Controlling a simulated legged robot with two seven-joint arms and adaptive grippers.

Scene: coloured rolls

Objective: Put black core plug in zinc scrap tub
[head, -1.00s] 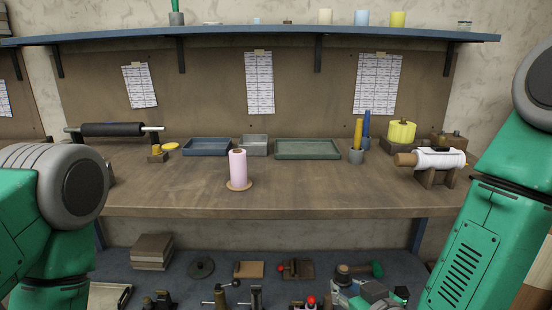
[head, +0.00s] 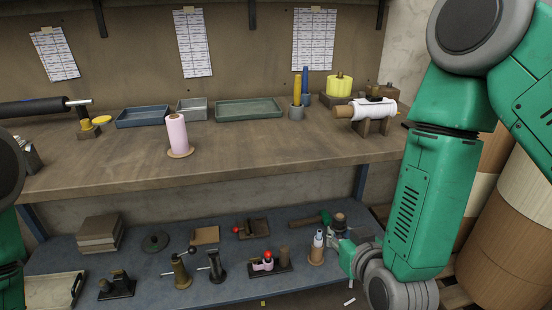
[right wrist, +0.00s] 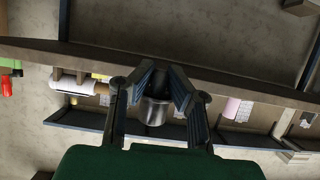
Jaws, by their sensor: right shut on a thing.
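The fingers hide much of the held piece. The zinc scrap tub appears to be the grey rectangular tub (head: 194,116) at the back of the bench, between a blue tray and a green tray. My left gripper is out of view.
The bench holds a blue tray (head: 142,121), green tray (head: 249,116), pink roll (head: 177,135) and white roll (head: 372,109). Its front edge overhangs the lower shelf. Bare bench (head: 265,148) lies before the trays.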

